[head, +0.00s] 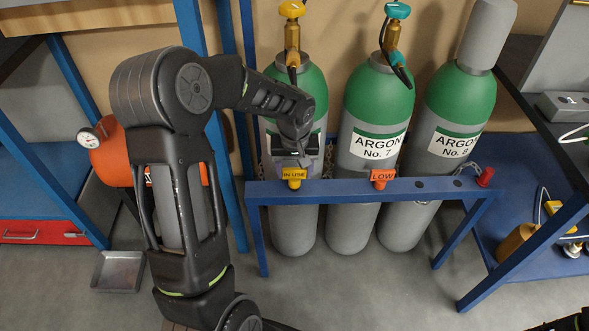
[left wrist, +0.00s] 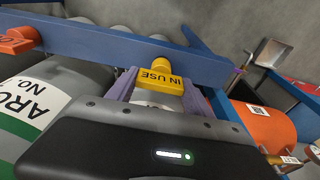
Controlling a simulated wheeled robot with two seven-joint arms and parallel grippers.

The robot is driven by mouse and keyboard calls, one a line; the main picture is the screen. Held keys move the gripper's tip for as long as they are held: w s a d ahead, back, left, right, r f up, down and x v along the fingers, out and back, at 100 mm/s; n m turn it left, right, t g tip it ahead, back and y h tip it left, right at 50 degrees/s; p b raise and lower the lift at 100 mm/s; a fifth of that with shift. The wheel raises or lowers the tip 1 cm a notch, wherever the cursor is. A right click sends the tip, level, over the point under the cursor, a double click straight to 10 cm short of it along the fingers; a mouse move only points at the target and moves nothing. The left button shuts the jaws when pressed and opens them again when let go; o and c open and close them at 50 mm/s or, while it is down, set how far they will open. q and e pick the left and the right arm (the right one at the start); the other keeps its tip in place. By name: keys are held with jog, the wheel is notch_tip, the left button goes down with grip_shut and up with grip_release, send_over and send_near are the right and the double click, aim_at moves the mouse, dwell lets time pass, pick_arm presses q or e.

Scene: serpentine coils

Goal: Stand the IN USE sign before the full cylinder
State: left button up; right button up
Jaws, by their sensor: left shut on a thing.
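The yellow IN USE sign (head: 294,174) is at the blue rail (head: 340,190), in front of the left cylinder (head: 293,230). My left gripper (head: 297,160) is shut on it; in the left wrist view the sign (left wrist: 158,80) shows between two purple fingers (left wrist: 160,92). I cannot tell whether its foot is seated in the rail. The ARGON No. 7 cylinder (head: 378,105) stands in the middle, with an orange LOW sign (head: 383,176) before it. The ARGON No. 8 cylinder (head: 458,105) is capped, at right. The left cylinder's label is hidden behind my gripper.
Dark holes show in the rail before No. 8, with a red piece (head: 486,177) at its right end. An orange tank (head: 110,155) with a gauge stands left, above a metal tray (head: 118,271). A blue shelf unit (head: 530,225) stands right.

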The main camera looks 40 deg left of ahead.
pick_arm(q)
jog(key=shift+f, duration=0.1)
jog(key=shift+f+b, duration=0.7)
jog(key=shift+b, duration=0.1)
jog(key=shift+s, duration=0.1)
jog(key=o, duration=1.6)
jog(key=shift+o, duration=0.2)
jog(key=shift+r, duration=0.1)
jog(key=r, duration=0.5)
jog(key=r+p, duration=0.1)
jog(key=r, duration=0.1)
jog(key=shift+s+d+r, duration=0.2)
jog(key=shift+s+d, duration=0.15)
jog(key=shift+s, duration=0.05)
